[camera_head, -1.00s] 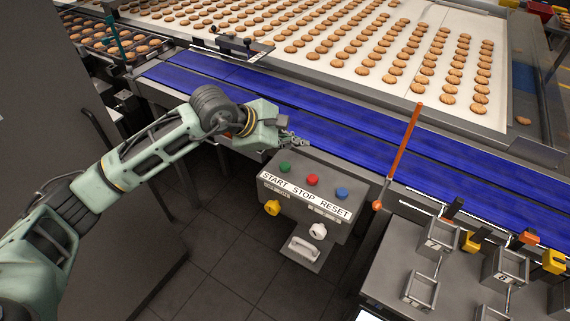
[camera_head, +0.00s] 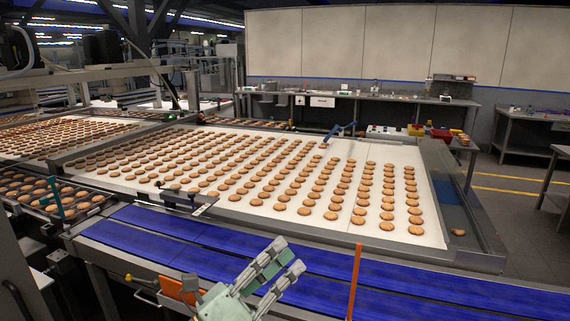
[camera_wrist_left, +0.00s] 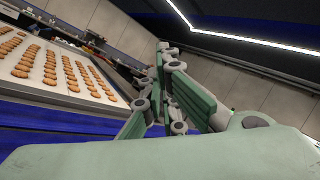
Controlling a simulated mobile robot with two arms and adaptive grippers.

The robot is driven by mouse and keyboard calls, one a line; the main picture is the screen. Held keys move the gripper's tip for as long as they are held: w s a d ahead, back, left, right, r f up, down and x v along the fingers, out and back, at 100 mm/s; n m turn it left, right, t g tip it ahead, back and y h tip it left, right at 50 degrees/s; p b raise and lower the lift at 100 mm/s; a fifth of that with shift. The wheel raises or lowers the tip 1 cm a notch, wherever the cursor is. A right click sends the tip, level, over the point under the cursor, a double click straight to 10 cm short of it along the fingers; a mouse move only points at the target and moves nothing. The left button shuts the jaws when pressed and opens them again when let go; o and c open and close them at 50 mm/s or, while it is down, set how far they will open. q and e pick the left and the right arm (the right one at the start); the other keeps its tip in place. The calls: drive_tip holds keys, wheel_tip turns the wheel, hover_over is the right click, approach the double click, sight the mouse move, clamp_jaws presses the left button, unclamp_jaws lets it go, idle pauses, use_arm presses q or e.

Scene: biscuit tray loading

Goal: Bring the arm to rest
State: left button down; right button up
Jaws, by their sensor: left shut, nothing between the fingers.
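My left gripper (camera_head: 283,262) shows at the bottom middle of the head view, in front of the blue conveyor belt (camera_head: 180,232). It points up and to the right, and its fingers are shut with nothing between them. In the left wrist view the fingers (camera_wrist_left: 168,90) point up, with the conveyor's blue edge (camera_wrist_left: 50,120) behind at the left. The rest of the left arm is below the head view. My right gripper is not in view.
A white bed of biscuits (camera_head: 290,210) lies beyond the belt. An orange post (camera_head: 354,280) stands right of the gripper. A tray of biscuits (camera_head: 50,195) is at the left. A long workbench (camera_head: 360,97) stands along the back wall.

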use_arm(q)
drive_tip(key=w+a+f+n+t+y, duration=0.1)
drive_tip(key=a+f+n+t+y, duration=0.2)
drive_tip(key=a+n+y, duration=0.65)
drive_tip(key=w+a+f+n+t+y, duration=0.1)
drive_tip(key=a+f+n+t+y, duration=0.4)
drive_tip(key=n, duration=0.8)
drive_tip(key=s+a+f+n+g+y, duration=0.4)
drive_tip(key=a+f+n+g, duration=0.25)
drive_tip(key=f, duration=0.25)
drive_tip(key=s+f+n+g+h, duration=0.1)
drive_tip(key=s+f+n+g, duration=0.4)
drive_tip(key=s+f, duration=0.55)
drive_tip(key=s+f+n+g+h, duration=0.1)
drive_tip(key=s+f+n+g, duration=0.1)
drive_tip(key=s+f+g, duration=0.8)
drive_tip(key=s+f+t, duration=0.1)
drive_tip(key=s+f, duration=0.2)
drive_tip(key=f, duration=0.9)
drive_tip(key=s+f, duration=0.3)
drive_tip(key=f, duration=1)
drive_tip(key=s+a+f+g, duration=0.1)
drive_tip(key=s+a+f, duration=0.1)
drive_tip(key=s+f, duration=1.3)
drive_tip(key=shift+s, duration=0.75)
